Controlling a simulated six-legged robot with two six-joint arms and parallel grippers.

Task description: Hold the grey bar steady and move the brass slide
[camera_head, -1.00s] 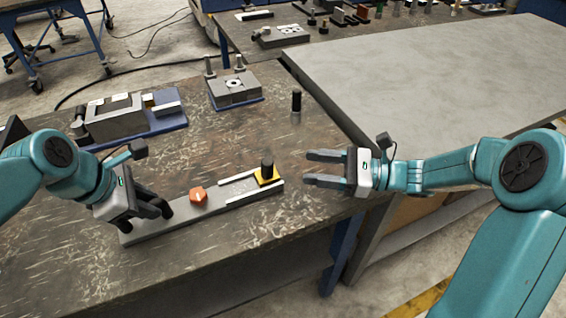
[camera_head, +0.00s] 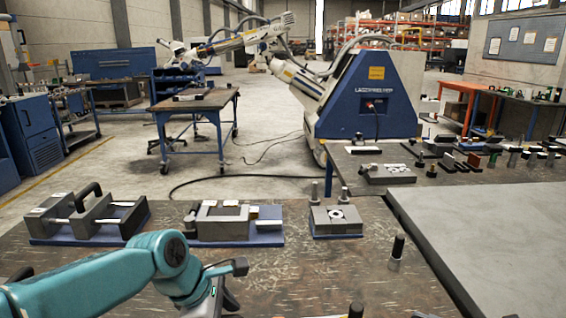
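The grey bar and the brass plate of the slide are below the bottom edge of the head view. A black knob top (camera_head: 356,311) just shows at that edge and looks like the slide's knob. My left arm comes in from the lower left. Only the upper part of my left gripper (camera_head: 228,299) shows at the bottom edge; its fingertips and what lies between them are cut off. My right arm and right gripper are out of view.
A blue-based fixture with a black handle (camera_head: 88,213), a grey vise-like block (camera_head: 224,224) and a square block with a round hole (camera_head: 336,218) stand along the table's back. A black pin (camera_head: 397,247) stands right. A grey slab (camera_head: 490,235) lies beyond. Bare tabletop lies between.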

